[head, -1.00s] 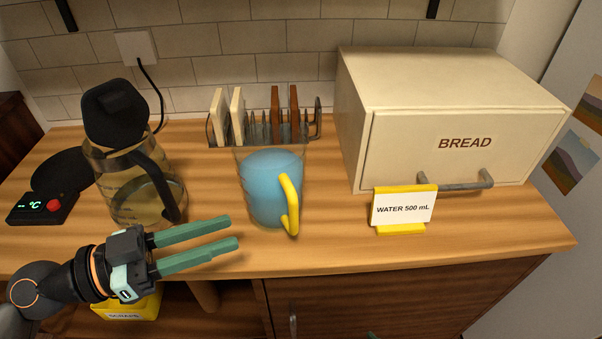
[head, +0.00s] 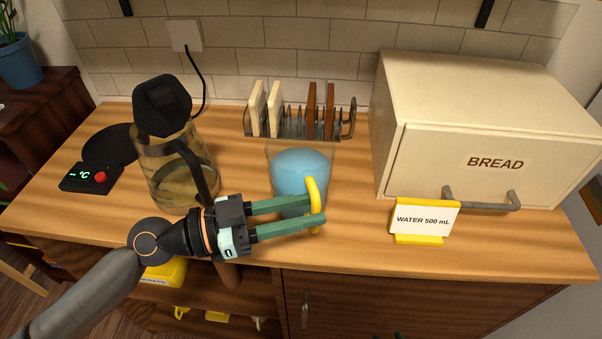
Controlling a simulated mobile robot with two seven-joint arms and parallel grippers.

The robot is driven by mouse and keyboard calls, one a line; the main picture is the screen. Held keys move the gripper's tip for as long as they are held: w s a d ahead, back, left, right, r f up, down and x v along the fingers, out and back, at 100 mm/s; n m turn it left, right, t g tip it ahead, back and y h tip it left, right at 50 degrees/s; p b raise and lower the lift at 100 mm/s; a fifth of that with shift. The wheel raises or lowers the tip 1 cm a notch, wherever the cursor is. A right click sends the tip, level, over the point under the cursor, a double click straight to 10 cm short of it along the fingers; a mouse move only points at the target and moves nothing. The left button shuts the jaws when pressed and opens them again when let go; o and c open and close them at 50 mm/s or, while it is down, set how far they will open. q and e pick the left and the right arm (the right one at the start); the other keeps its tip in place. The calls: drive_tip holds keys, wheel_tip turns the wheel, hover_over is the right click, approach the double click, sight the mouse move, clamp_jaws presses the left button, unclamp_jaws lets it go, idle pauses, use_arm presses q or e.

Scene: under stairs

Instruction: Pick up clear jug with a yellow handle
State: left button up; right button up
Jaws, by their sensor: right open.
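The clear jug (head: 285,152) holds blue liquid and stands upright on the wooden counter. Its yellow handle (head: 313,188) faces front right. My left gripper (head: 318,210) comes in from the left with its green fingers across the jug's lower front, fingertips at the handle. A gap shows between the fingers. The handle seems to pass between the tips; I cannot tell if they touch it. The fingers hide part of the jug's base and handle.
A black-lidded glass kettle (head: 170,160) stands close left of the jug. A toast rack (head: 290,128) is behind it. A bread box (head: 480,120) and a "WATER 500 mL" sign (head: 424,218) stand to the right. The counter's front edge lies just below the left gripper.

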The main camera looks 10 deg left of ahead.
use_arm(q)
drive_tip(key=p+x, duration=0.1)
drive_tip(key=x, duration=0.1)
drive_tip(key=p+x, duration=0.2)
drive_tip(key=x, duration=0.1)
drive_tip(key=shift+w+f, duration=0.2)
drive_tip(key=shift+w, duration=0.05)
clamp_jaws()
idle(1.1)
drive_tip(key=shift+r, duration=0.25)
